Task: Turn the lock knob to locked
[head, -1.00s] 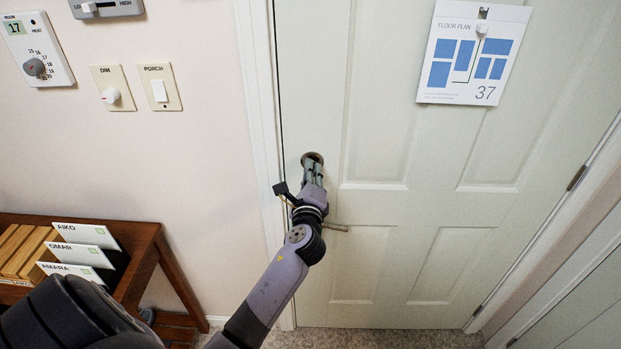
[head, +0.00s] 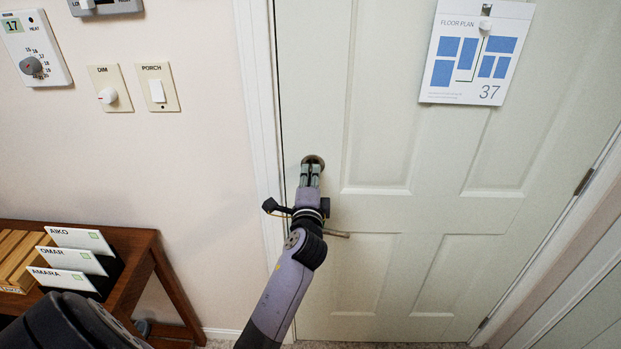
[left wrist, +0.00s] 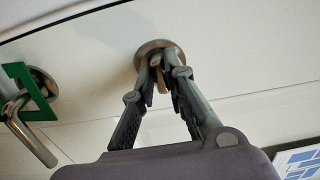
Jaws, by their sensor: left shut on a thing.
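The lock knob (left wrist: 157,76) sits on a round metal plate (left wrist: 160,47) on the pale door (head: 390,140). The plate also shows in the head view (head: 314,160), above the door handle. My left gripper (head: 311,168) reaches up to it from below. In the left wrist view its two fingers (left wrist: 162,68) are closed on the knob, one on each side. The fingers hide most of the knob in the head view, and I cannot read a lock marking. My right gripper is in neither view.
A lever handle (head: 338,234) sticks out just below my left wrist; a green square piece (left wrist: 37,95) hangs around it in the wrist view. Left of the door are a dimmer (head: 109,96), a porch switch (head: 157,90) and a wooden table (head: 137,262) with name cards.

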